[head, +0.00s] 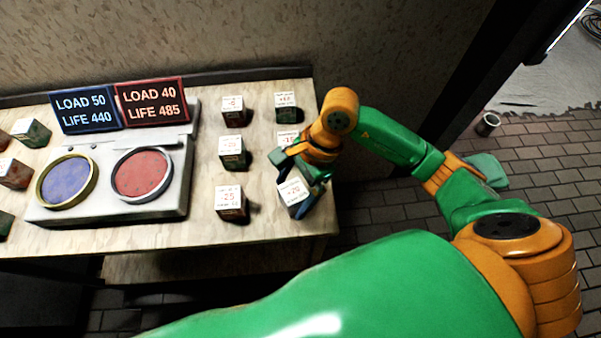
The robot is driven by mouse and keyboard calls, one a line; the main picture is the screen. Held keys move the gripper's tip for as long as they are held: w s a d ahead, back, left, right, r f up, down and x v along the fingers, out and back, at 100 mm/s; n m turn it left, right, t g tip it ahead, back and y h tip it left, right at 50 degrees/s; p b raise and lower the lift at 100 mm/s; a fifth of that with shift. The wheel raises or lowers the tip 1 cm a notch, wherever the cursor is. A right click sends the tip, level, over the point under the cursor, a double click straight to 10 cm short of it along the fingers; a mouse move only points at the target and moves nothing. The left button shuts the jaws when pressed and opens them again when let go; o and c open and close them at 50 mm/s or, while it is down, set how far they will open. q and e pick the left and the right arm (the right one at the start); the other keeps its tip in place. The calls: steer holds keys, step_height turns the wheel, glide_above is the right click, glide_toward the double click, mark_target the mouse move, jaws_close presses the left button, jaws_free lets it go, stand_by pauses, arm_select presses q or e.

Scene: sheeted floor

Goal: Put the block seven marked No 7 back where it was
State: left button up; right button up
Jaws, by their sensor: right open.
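Small blocks with white printed tops stand on the pale table. My right gripper (297,178) is open over the front right block (293,196), whose top seems to read +20. Its fingers are close around this block; I cannot tell whether they touch it. Another block (287,138) stands just behind, partly hidden by the gripper. The other blocks on this side are the back left one (233,112), the back right one (286,108), the middle left one (232,152) and the front left one (230,203). No 7 is not readable on any block. My left gripper is out of view.
A grey two-pan device with a blue pan (67,181) and a red pan (142,174) stands left of these blocks. Its signs read LOAD 50 LIFE 440 (85,108) and LOAD 40 LIFE 485 (150,102). More blocks (31,132) stand at far left. A wall rises behind.

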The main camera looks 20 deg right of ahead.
steer(key=b+v, duration=0.1)
steer(key=v, duration=0.8)
steer(key=shift+r, duration=0.25)
steer(key=shift+d, duration=0.1)
